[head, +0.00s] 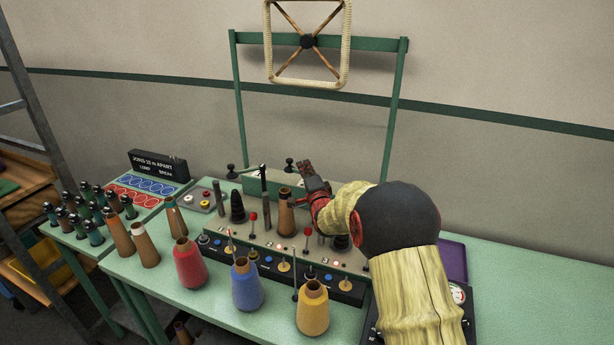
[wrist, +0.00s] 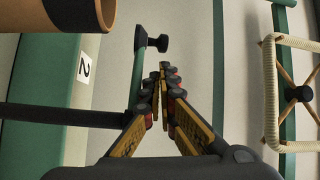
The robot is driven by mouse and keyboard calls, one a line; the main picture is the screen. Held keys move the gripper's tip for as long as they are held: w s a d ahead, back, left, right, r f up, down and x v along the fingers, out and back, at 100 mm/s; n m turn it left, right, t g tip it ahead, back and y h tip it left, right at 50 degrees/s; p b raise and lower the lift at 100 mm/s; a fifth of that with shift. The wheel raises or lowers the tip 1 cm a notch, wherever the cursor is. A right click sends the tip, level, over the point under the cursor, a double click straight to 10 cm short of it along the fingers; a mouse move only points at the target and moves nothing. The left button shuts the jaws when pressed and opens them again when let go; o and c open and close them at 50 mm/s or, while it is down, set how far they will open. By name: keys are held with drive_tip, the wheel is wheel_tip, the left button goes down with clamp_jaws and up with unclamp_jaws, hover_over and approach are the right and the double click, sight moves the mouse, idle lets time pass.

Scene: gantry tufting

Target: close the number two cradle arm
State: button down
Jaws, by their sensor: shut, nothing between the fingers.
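The number two cradle arm appears in the wrist view as a green rod (wrist: 141,62) with a black end piece, near a label "2" (wrist: 84,68) on a pale and green housing. In the head view its black end (head: 290,162) shows just left of my gripper (head: 309,168). My gripper is shut and empty, its fingertips meeting in the wrist view (wrist: 163,72) just beside the rod. Whether they touch it I cannot tell. A similar arm (head: 232,172) stands further left. My arm hides part of the machine's right side.
A brown cone (head: 285,212) stands close below my gripper. Red (head: 189,264), blue (head: 246,284) and yellow (head: 312,308) thread cones line the front of the green table. A green gantry frame (head: 393,125) rises behind, with a square hoop (head: 347,45) hanging from it.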

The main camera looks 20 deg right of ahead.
drive_tip(key=shift+w+d+r, duration=0.1)
drive_tip(key=shift+w+d, duration=0.05)
drive_tip(key=shift+w, duration=0.8)
drive_tip(key=shift+w+d+r, duration=0.1)
drive_tip(key=shift+w, duration=0.8)
drive_tip(key=shift+f, duration=0.1)
